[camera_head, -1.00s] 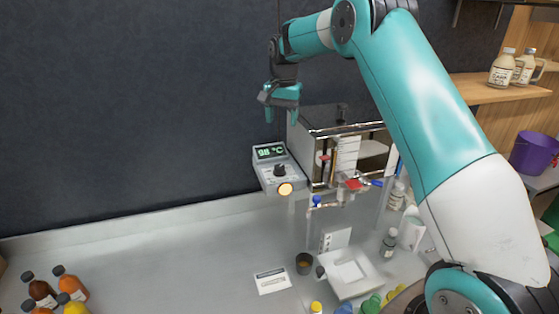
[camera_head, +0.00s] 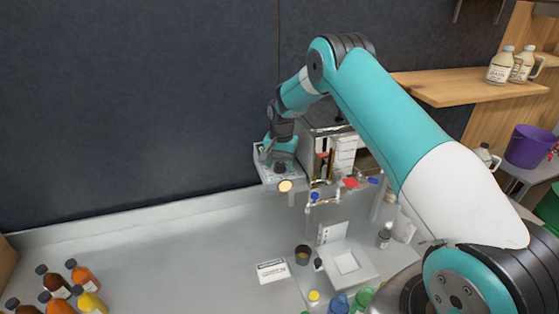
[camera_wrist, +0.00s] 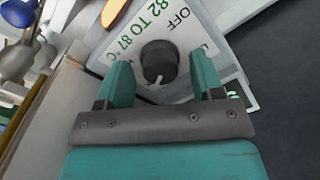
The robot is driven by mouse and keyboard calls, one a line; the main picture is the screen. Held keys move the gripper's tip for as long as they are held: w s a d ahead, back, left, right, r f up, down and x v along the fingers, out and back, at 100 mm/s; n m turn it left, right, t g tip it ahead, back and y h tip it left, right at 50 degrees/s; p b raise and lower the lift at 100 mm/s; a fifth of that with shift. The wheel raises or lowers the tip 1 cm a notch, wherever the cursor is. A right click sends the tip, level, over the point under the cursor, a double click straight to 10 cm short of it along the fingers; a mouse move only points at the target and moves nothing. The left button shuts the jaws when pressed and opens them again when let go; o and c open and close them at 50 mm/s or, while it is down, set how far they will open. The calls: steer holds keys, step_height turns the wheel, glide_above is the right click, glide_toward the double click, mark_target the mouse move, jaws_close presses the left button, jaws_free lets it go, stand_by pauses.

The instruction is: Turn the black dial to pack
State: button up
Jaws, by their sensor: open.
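The black dial (camera_wrist: 159,60) sits on the white face of a control box (camera_wrist: 190,28), between my gripper's two teal fingers. A pale pointer mark shows on the dial's lower side in the wrist view. The labels "82 TO 87 °C" and "OFF" are readable; another label at the right is partly cut off by a finger, and no "pack" label is readable. My gripper (camera_wrist: 160,75) is open, with a visible gap on each side of the dial. In the head view, my gripper (camera_head: 281,162) is over the box (camera_head: 294,180) and hides most of its face and display.
A round orange light (camera_head: 285,186) is on the box's front. The evaporator (camera_head: 345,150) with pipes and red and blue valve handles stands just right. Several syrup bottles (camera_head: 85,275) stand at the lower left. The counter's middle left is clear.

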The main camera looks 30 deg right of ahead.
steer(key=c, duration=0.9)
steer(key=shift+n+b, duration=0.3)
steer(key=shift+b, duration=0.1)
steer(key=shift+f+n+b, duration=0.15)
steer(key=shift+n+b, duration=0.75)
steer(key=shift+b, duration=0.05)
steer(key=n+b, duration=0.2)
steer(key=shift+n, duration=0.3)
steer(key=n+b, duration=0.1)
steer(key=n, duration=0.2)
steer(key=shift+b, duration=0.4)
steer(key=shift+r+n+b, duration=0.2)
steer(key=shift+n+b, duration=0.35)
steer(key=shift+n, duration=1.25)
